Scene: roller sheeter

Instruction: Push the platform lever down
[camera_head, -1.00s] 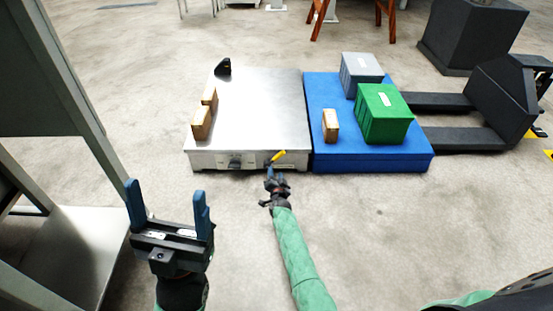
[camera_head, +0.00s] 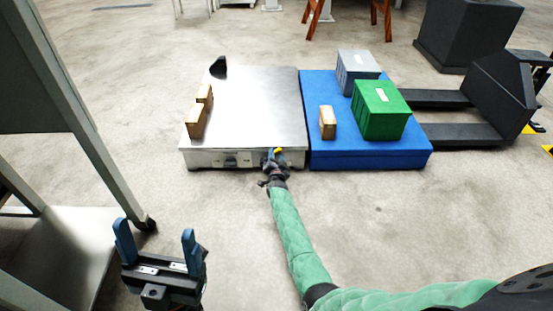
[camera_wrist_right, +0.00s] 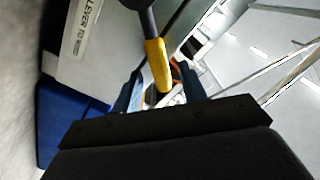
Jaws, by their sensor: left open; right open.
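The metal platform (camera_head: 255,105) stands low on the floor, with a control panel on its front face. Its lever has a yellow handle (camera_head: 278,151) at the right part of the front edge. In the right wrist view the yellow lever handle (camera_wrist_right: 157,65) on a dark shaft reaches down between my right fingers. My right gripper (camera_head: 272,155) is open at the lever; I cannot tell whether a finger touches it. It also shows in the right wrist view (camera_wrist_right: 162,88). My left gripper (camera_head: 155,242) is open and empty, low at the left, away from the platform.
Cardboard boxes (camera_head: 197,119) and a black object (camera_head: 218,67) sit on the metal platform. A blue platform (camera_head: 350,152) beside it carries a green crate (camera_head: 379,110), a grey crate (camera_head: 355,70) and a small box (camera_head: 327,122). A grey frame (camera_head: 75,90) stands at left. Floor in front is clear.

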